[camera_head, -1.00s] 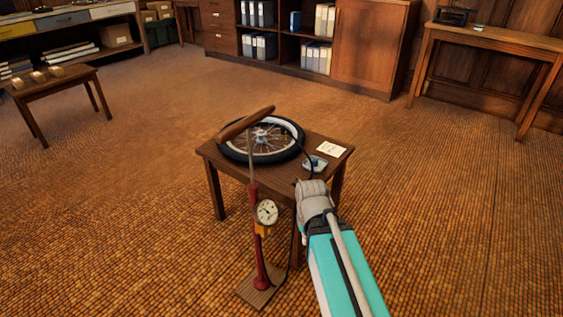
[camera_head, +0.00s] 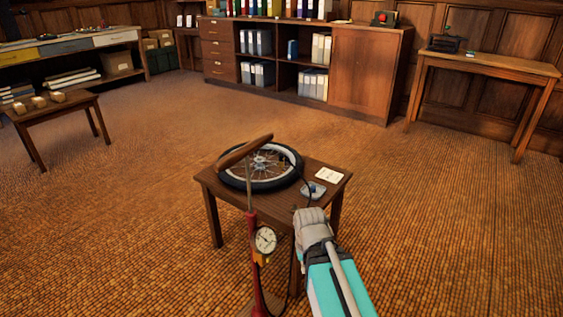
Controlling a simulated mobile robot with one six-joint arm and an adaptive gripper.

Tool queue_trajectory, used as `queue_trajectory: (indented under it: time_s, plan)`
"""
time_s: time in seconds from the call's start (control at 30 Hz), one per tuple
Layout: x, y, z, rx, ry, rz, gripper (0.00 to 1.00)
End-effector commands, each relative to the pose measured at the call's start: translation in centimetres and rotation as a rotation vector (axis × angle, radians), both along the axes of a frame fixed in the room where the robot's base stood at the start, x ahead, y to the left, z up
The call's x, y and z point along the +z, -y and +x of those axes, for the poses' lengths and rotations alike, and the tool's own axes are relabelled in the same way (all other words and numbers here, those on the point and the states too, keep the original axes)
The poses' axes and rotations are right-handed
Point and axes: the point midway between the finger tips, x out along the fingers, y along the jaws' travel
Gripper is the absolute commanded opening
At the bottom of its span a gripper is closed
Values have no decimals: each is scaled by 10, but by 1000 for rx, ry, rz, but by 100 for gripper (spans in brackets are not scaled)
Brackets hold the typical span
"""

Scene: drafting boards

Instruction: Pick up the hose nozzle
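A small dark wooden table (camera_head: 330,187) holds a spoked wheel with a black tyre (camera_head: 262,186). A red floor pump (camera_head: 251,222) with a wooden handle and a round gauge (camera_head: 265,240) stands in front of it. A thin black hose (camera_head: 306,177) curves over the table at the wheel's right side. I cannot clearly make out the hose nozzle; it may be at the hose end near or behind my gripper. My gripper (camera_head: 311,213) is at the table's front right edge, seen from behind.
A low table (camera_head: 62,106) stands at left, a cabinet (camera_head: 365,75) at the back, another table (camera_head: 490,64) at right. The floor around is clear.

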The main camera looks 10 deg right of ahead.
Motion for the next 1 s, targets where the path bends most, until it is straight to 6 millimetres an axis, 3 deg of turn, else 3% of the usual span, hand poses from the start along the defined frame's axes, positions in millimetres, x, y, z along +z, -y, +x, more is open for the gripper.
queue_trajectory:
  time_s: [0.27, 0.7, 1.0]
  plan:
    - [18, 0, 0, 0, 0, 0, 0]
    - [78, 0, 0, 0, 0, 0, 0]
    - [83, 0, 0, 0, 0, 0, 0]
